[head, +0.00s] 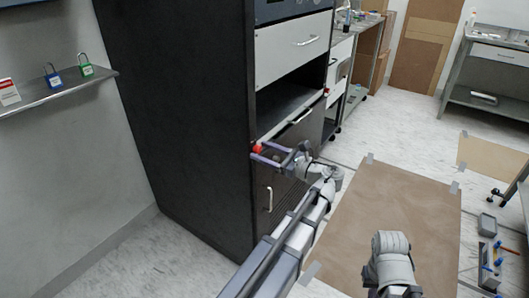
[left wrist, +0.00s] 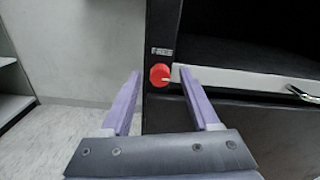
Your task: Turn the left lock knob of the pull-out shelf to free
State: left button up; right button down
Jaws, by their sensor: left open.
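The left lock knob (head: 257,149) is a small red knob on the left front edge of the black cabinet. In the left wrist view the red knob (left wrist: 159,75) has a pale pointer mark facing right, and a small label sits above it. The pull-out shelf (left wrist: 245,85) shows its pale front edge just right of the knob. My left gripper (head: 265,154) is open at the knob. In the left wrist view its two purple fingers (left wrist: 163,85) stand apart on either side of the knob, with no visible contact. My right gripper is not clearly in view.
The black cabinet (head: 185,90) has a white drawer (head: 292,45) above the shelf opening and a lower door with a handle (head: 268,200). A wall shelf (head: 60,94) with padlocks is at left. A brown mat (head: 390,220) lies on the floor at right.

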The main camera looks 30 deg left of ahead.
pick_arm(q)
grip_shut()
dwell(0.5)
